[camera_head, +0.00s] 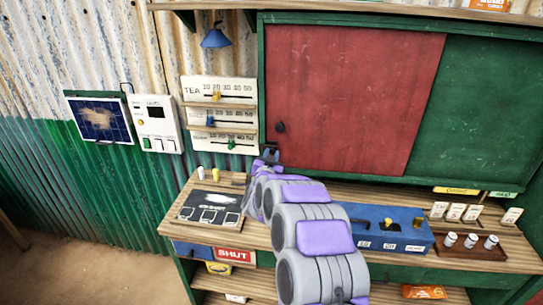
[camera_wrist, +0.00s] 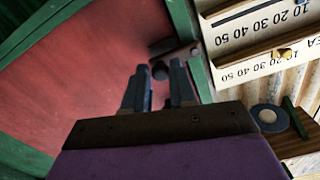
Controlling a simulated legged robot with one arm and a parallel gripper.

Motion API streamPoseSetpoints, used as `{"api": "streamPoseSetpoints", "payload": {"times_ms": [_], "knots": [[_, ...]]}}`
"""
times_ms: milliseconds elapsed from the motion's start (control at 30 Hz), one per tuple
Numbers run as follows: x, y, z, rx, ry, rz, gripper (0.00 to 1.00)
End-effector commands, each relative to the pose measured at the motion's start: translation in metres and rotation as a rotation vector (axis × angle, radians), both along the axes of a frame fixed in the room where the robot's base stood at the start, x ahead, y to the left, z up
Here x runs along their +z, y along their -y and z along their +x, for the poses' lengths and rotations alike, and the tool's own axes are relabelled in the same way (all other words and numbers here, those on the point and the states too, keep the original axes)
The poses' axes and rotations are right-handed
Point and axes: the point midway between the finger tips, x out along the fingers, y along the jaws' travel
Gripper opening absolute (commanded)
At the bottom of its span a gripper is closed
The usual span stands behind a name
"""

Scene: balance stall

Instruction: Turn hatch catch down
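The red hatch panel (camera_head: 345,95) stands upright in a green frame. A small dark knob-like piece (camera_head: 280,127), which looks like the hatch catch, sits near its lower left edge. My gripper (camera_head: 271,154) is just below and slightly left of it, close to the frame. In the wrist view, my gripper (camera_wrist: 158,68) shows two blue-grey fingers apart with an empty gap. The red panel (camera_wrist: 75,90) fills the left side there.
Slider scales (camera_head: 220,90) hang left of the hatch, below a blue lamp (camera_head: 215,38). Below is a wooden counter (camera_head: 180,225) with a black board (camera_head: 212,208), a blue box (camera_head: 410,238) and a brown tray (camera_head: 470,251). My arm crosses the counter.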

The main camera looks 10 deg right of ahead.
Motion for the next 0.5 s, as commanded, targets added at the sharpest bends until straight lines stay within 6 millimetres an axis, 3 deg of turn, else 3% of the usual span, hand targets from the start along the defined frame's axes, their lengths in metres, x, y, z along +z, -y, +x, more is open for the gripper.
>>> {"api": "streamPoseSetpoints", "payload": {"times_ms": [233, 500], "knots": [[0.0018, 0.0003, -0.0014, -0.001, 0.004, -0.001, 0.48], [0.0027, 0.0005, -0.0025, -0.001, 0.005, -0.001, 0.48]]}}
